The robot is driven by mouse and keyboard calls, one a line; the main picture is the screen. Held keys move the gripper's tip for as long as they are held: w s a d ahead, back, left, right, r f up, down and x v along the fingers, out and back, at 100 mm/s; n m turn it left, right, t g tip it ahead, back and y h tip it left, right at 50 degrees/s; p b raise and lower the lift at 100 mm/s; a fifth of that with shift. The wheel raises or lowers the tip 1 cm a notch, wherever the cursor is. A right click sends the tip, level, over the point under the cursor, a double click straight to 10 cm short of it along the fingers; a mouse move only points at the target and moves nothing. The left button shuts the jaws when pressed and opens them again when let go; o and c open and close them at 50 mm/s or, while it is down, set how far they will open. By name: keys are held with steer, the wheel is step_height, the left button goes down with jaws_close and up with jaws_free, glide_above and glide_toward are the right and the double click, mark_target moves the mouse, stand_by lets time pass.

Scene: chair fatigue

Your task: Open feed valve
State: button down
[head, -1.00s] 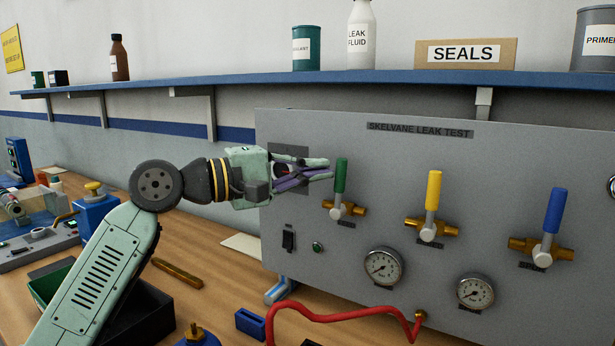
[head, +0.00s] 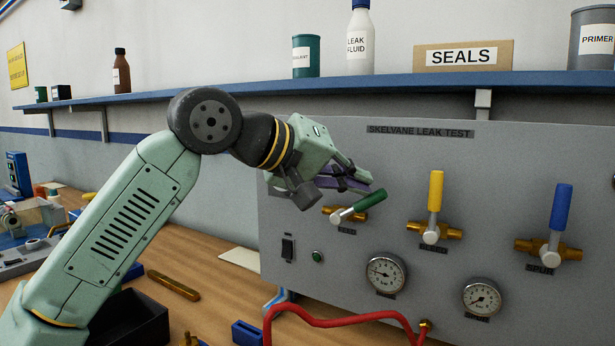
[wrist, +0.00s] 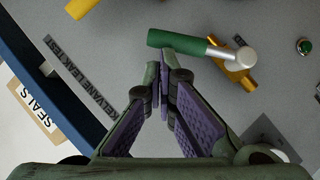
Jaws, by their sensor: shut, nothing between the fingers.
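Three brass valves sit in a row on the grey test panel (head: 300,220); their small labels are too blurred to read surely. The left valve's green handle (head: 371,199) is tilted far to the right, rising slightly from its pale hub. The yellow handle (head: 435,192) and blue handle (head: 561,207) stand near upright. My gripper (head: 368,181) is shut and empty, just above the green handle. In the wrist view, its purple-padded fingertips (wrist: 160,78) are together beside the green handle (wrist: 177,41); whether they touch it is unclear.
Two round gauges (head: 385,273) (head: 482,298) sit below the valves. A black switch (head: 288,248) and green button (head: 318,257) are at lower left of the panel. A red hose (head: 345,322) crosses in front. A blue shelf (head: 400,88) runs above.

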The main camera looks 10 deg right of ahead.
mark_target(379, 202)
steer(key=shift+s+d+f+m+t+y, duration=0.6)
steer(key=shift+s+d+f+m+y, duration=0.2)
steer(key=shift+m+y, duration=0.25)
steer(key=shift+s+d+f+b, duration=0.25)
steer(key=shift+f+b, duration=0.1)
steer(key=shift+f, duration=0.05)
steer(key=shift+s+d+f+b, duration=0.2)
steer(key=shift+f+b, duration=0.15)
steer(key=shift+f, duration=0.05)
steer(key=shift+f, duration=0.1)
